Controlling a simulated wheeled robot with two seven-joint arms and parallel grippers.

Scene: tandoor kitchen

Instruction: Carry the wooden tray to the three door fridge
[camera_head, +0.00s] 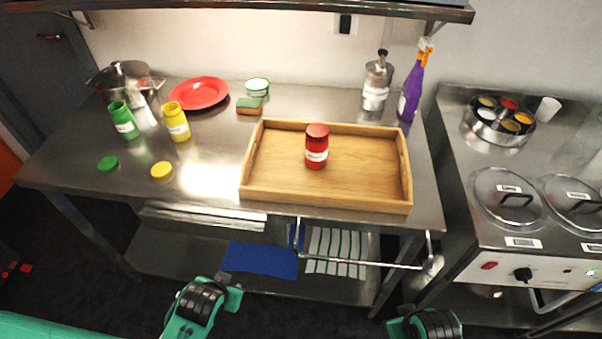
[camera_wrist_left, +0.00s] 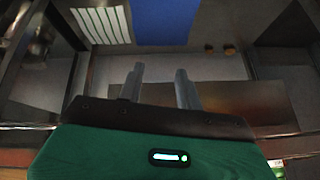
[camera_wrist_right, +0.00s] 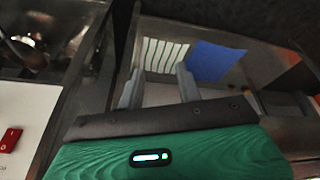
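The wooden tray (camera_head: 330,196) lies flat on the right part of the steel table, near its front edge. A red jar (camera_head: 316,147) with a white label stands upright in it. My left gripper (camera_head: 228,289) is below and in front of the table, clear of the tray; its two fingers stand apart and empty in the left wrist view (camera_wrist_left: 160,82). My right gripper (camera_head: 402,318) is low in front of the table's right end; its fingers are apart and empty in the right wrist view (camera_wrist_right: 158,84). No three door fridge can be made out.
Behind the tray stand a metal dispenser (camera_head: 376,82) and a purple spray bottle (camera_head: 411,92). Jars, a red plate (camera_head: 199,93) and a pot are left.

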